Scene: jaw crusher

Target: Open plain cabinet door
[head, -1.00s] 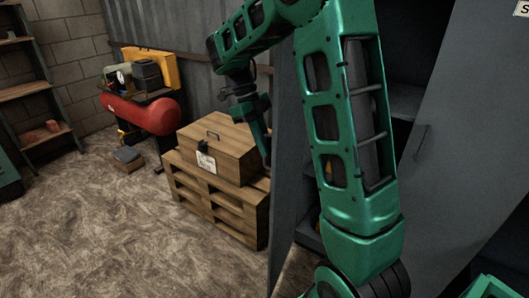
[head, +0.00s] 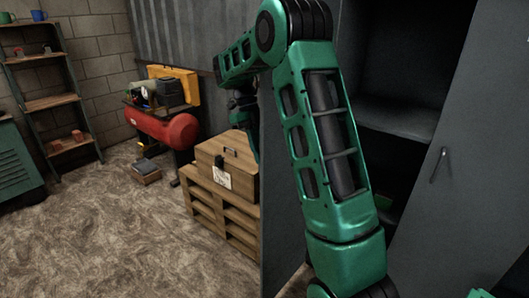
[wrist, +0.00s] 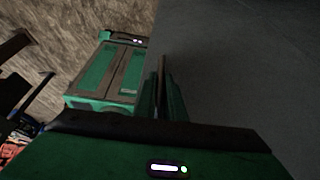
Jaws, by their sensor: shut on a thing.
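The dark grey cabinet stands at the right of the head view, with its inside and a shelf (head: 395,115) showing. Its plain left door (head: 282,225) stands swung out, seen at a steep angle, partly behind my arm. In the wrist view the door's flat grey face (wrist: 240,70) fills the right side. My gripper (wrist: 162,85) is shut on a thin part at the door's side; I cannot tell whether it is handle or edge. In the head view my gripper (head: 254,150) is small and partly hidden beside the door. The right door (head: 465,190) has a thin handle (head: 438,164).
A wooden box (head: 240,168) on a pallet crate (head: 232,222) stands just left of the open door. A red compressor (head: 165,127), a small box on the floor (head: 146,172) and a shelf rack (head: 55,102) are further left. The floor at front left is clear.

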